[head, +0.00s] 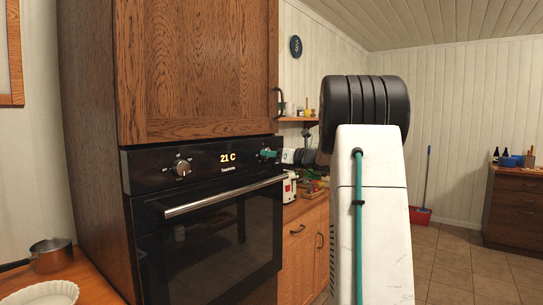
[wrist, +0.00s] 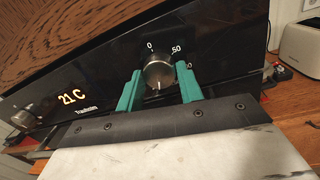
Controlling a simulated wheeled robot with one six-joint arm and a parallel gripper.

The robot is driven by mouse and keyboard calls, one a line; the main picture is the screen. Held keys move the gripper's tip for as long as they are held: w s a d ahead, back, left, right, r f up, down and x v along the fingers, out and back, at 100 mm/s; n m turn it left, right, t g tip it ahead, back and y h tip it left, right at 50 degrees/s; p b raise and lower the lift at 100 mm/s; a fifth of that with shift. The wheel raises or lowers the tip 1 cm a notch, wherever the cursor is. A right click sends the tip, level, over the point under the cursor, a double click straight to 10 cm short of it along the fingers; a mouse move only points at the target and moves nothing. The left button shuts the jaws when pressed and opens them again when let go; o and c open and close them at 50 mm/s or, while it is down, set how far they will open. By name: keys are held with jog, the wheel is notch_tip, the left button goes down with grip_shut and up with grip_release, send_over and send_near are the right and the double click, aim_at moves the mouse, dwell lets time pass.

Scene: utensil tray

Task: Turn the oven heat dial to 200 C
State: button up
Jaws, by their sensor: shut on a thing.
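The black oven (head: 215,235) has a front panel with a lit display (head: 228,158) reading 21 C. A left dial (head: 181,168) sits left of the display; it shows at the far left in the wrist view (wrist: 24,119). In the head view the fingers (head: 268,153) hide most of that dial.
The oven door handle (head: 225,195) juts out below the panel. A wooden cabinet (head: 200,70) is above. A worktop with a white toaster (wrist: 301,45) lies to the right. A metal pan (head: 51,255) is at lower left.

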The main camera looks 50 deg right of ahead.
jog(key=shift+f+m, duration=0.15)
jog(key=shift+m, duration=0.65)
jog(key=o, duration=1)
jog(key=s, duration=0.5)
jog(key=s+d, duration=0.1)
jog(key=s, duration=0.1)
jog(key=shift+s+f, duration=0.1)
jog(key=shift+s, duration=0.3)
